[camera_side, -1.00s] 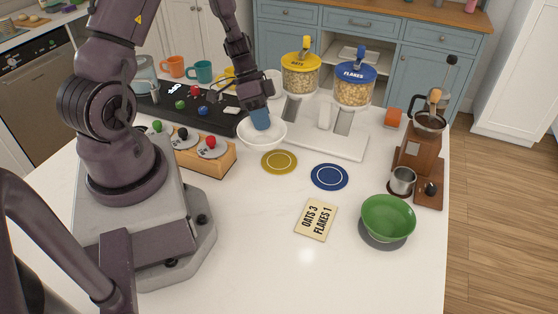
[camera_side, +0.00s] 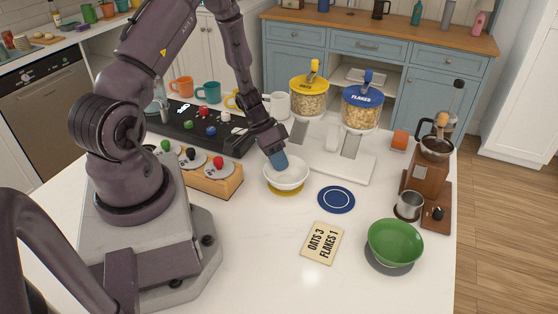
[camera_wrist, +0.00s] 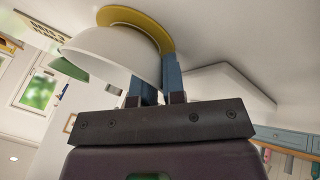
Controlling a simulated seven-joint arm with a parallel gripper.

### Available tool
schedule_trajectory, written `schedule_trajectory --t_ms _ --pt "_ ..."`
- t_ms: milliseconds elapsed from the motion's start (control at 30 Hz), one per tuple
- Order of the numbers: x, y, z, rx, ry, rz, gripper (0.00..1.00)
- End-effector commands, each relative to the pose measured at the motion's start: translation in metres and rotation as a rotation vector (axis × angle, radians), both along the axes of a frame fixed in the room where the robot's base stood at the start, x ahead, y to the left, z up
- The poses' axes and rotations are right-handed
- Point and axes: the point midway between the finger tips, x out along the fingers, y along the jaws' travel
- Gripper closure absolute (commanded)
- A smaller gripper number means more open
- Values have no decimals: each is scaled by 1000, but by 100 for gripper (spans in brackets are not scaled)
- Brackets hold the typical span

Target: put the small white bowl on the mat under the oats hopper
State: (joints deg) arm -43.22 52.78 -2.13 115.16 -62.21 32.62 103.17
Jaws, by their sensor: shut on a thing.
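The small white bowl (camera_side: 284,177) is upright over the yellow mat (camera_side: 285,192), whose front edge shows below it. The bowl also shows in the wrist view (camera_wrist: 105,52), with the yellow mat (camera_wrist: 145,18) curving past its base. I cannot tell whether the base touches the mat. My gripper (camera_side: 279,162) is shut on the bowl's rim, and its blue fingers also show in the wrist view (camera_wrist: 160,82). The oats hopper (camera_side: 309,97), with a yellow lid, stands behind the bowl on a white stand (camera_side: 338,166).
The flakes hopper (camera_side: 361,107) stands beside the oats hopper, with a blue mat (camera_side: 336,199) in front. A wooden rack (camera_side: 222,184) with coloured knobs is left of the bowl. A card (camera_side: 322,243) and a green bowl (camera_side: 396,243) lie nearer the front. Open counter lies front left of the card.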

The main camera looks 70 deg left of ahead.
Motion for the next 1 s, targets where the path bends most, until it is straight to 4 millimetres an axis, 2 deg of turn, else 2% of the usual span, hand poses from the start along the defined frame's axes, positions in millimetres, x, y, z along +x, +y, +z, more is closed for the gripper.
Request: schedule_trajectory --t_ms 200,233,333,667,767,1000 --pt "0 0 -1 -1 -1 0 100" --pt "0 0 -1 0 0 0 85" --pt "0 0 -1 0 0 0 64" --pt "0 0 2 0 0 -1 64" --pt "-2 6 11 3 -3 1 64" --pt "-16 27 54 5 -4 1 64"
